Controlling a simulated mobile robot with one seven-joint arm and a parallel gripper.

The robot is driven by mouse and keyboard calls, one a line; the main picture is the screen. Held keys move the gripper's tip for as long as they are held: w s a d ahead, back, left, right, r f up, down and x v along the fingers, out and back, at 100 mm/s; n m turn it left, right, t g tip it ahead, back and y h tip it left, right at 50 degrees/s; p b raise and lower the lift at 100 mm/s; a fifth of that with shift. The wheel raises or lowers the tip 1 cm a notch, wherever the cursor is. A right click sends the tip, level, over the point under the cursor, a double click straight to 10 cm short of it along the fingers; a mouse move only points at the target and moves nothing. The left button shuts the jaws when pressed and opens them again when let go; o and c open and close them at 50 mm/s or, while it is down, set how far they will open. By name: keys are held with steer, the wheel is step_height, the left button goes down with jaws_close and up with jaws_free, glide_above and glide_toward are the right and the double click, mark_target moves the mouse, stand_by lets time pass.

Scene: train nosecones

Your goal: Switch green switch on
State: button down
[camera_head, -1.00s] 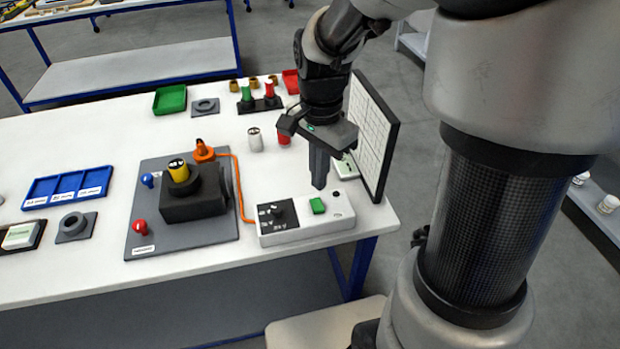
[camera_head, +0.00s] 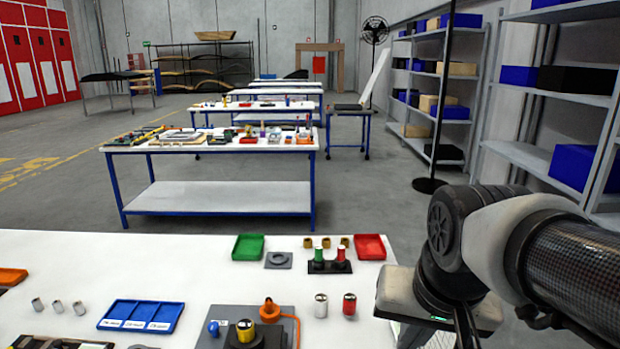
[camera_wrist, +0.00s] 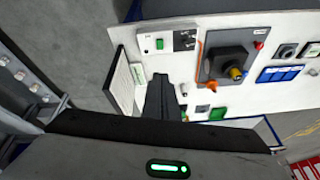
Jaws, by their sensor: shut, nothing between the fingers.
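The green switch (camera_wrist: 159,44) is a small green square on a white control box (camera_wrist: 172,32), near the top of the wrist view. Whether it is on or off is too small to tell. My gripper (camera_wrist: 159,78) is shut and empty, its dark fingers pointing up the picture toward the box. The fingertips appear apart from the switch, below it in the picture. In the head view, part of my arm's end shows at lower right, but the fingers, switch and box are out of frame.
A black-edged white panel (camera_wrist: 122,85) stands left of my fingers. A grey plate with a black block (camera_wrist: 232,62) lies to the right. In the head view, red and green cylinders (camera_head: 330,259), a green tray (camera_head: 248,247) and a red tray (camera_head: 369,247) occupy the white table.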

steer(key=s+r+n, duration=0.1)
steer(key=r, duration=0.1)
steer(key=s+r+n+t+p, duration=0.1)
steer(key=s, duration=0.1)
steer(key=shift+r+n, duration=0.35)
steer(key=shift+n, duration=0.05)
steer(key=shift+w, duration=0.1)
steer(key=w+f+n+g+b, duration=0.5)
steer(key=w+f+n+b, duration=0.6)
steer(key=n, duration=0.7)
step_height(320, 180, down, 4)
steer(key=shift+w+f, duration=0.25)
steer(key=shift+w, duration=0.95)
steer(key=shift+d, duration=0.1)
step_height(320, 180, down, 14)
steer(key=b, duration=0.3)
